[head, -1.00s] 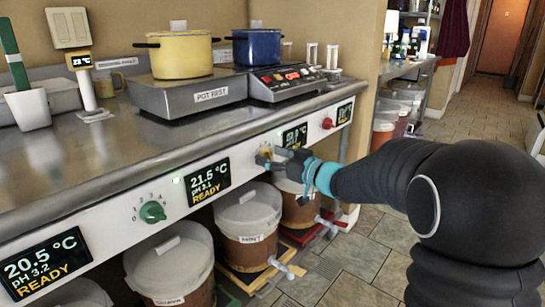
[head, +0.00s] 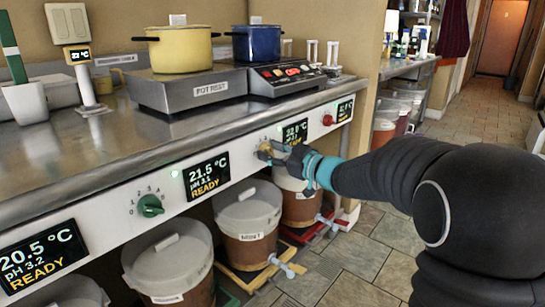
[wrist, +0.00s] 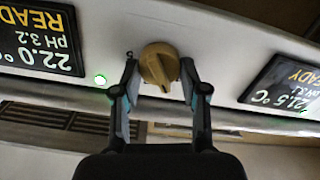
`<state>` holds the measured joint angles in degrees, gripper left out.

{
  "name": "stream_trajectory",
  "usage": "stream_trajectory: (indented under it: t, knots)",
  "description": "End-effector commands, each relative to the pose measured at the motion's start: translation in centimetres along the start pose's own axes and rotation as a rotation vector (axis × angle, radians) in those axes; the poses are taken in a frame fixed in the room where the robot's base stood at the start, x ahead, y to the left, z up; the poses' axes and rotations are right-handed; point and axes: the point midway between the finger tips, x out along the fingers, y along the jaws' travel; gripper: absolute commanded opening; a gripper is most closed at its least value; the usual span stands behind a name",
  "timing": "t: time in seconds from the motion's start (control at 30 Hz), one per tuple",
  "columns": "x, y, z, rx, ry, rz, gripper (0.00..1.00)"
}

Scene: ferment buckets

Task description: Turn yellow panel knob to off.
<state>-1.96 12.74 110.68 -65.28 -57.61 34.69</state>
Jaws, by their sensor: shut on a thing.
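The yellow knob (wrist: 158,62) sits on the white panel between two displays in the wrist view, which shows the panel upside down. Its grip ridge runs nearly vertically in that picture, leaning slightly. My gripper (wrist: 159,76) has one finger on each side of the knob and is shut on it. In the head view my gripper (head: 272,153) is at the panel front, left of the 22-degree display, and mostly covers the knob. The marks around the knob cannot be read.
A green knob (head: 150,206) and a red knob (head: 328,120) are on the same panel (head: 100,218). A green light (wrist: 100,80) glows beside the 22.0 °C display (wrist: 40,40). Lidded buckets (head: 248,205) stand below. Pots and a hot plate are on the counter (head: 120,140).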

Motion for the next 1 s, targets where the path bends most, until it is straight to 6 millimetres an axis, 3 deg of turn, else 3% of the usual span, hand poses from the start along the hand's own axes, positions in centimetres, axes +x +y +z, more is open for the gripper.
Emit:
stream_trajectory:
  t: [0.7, 1.0]
  knots:
    - [0.03, -0.43, 0.42, -0.675, 0.002, 0.000, 0.09]
    - [0.04, -0.46, 0.38, -0.887, 0.001, 0.000, 0.09]
